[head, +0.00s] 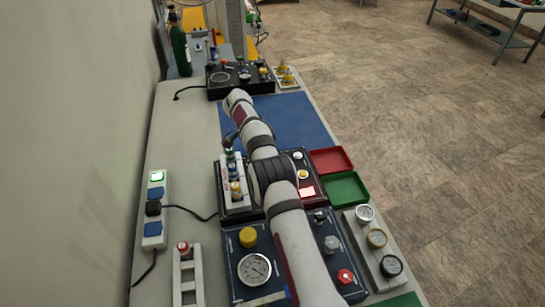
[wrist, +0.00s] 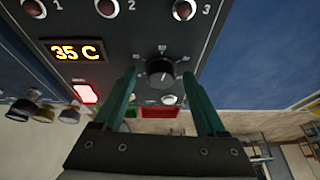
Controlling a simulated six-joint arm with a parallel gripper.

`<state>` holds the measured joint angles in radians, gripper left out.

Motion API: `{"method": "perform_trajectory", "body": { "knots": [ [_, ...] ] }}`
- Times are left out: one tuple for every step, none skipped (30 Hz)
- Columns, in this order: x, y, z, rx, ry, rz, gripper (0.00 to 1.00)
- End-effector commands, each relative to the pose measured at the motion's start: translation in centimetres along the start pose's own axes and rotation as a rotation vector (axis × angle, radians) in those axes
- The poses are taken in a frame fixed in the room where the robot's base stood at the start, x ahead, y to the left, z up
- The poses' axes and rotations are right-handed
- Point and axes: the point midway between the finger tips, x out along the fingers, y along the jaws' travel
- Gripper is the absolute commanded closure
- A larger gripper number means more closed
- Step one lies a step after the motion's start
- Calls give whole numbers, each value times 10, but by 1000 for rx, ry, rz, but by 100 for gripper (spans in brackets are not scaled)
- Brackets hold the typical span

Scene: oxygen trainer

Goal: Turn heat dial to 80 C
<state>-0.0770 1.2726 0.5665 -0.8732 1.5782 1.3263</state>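The heat dial (wrist: 160,76) is a black round knob with a pale pointer line on a dark panel (wrist: 112,76), with number marks around it. An orange display (wrist: 77,50) on the panel reads 35 C. My gripper (wrist: 161,80) is open, with one green finger on each side of the dial in the wrist view. I see no clear contact between the fingers and the knob. In the head view the dial and my fingertips cannot be made out, as my arm covers much of the panel.
A red lit switch (wrist: 87,94) sits beside the dial, and numbered round fittings (wrist: 183,9) line the panel. In the head view, a red tray (head: 331,160) and a green tray (head: 346,188) lie right of the panel. A blue mat (head: 300,115) is clear behind it.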

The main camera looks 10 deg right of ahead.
Motion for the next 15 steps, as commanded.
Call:
{"method": "perform_trajectory", "body": {
  "knots": [
    [0,0,0,0,0,-1,27],
    [0,0,0,0,0,-1,27],
    [0,0,0,0,1,-1,27],
    [-1,0,-1,0,1,-1,27],
    [-2,0,-1,0,1,-1,27],
    [-6,-1,-1,0,1,-3,27],
    [-11,-1,-1,0,1,-4,27],
    [-17,-1,0,0,1,-3,27],
    [-26,-1,0,1,0,-4,27],
    [-34,-1,0,1,0,-6,27],
    [-41,-1,0,0,1,-5,27],
    [-49,-1,0,1,0,-5,27],
    [-55,-1,0,0,0,-3,27],
    [-60,-1,0,1,1,-4,27],
    [-66,-1,0,1,0,-3,27]
  ]
}}
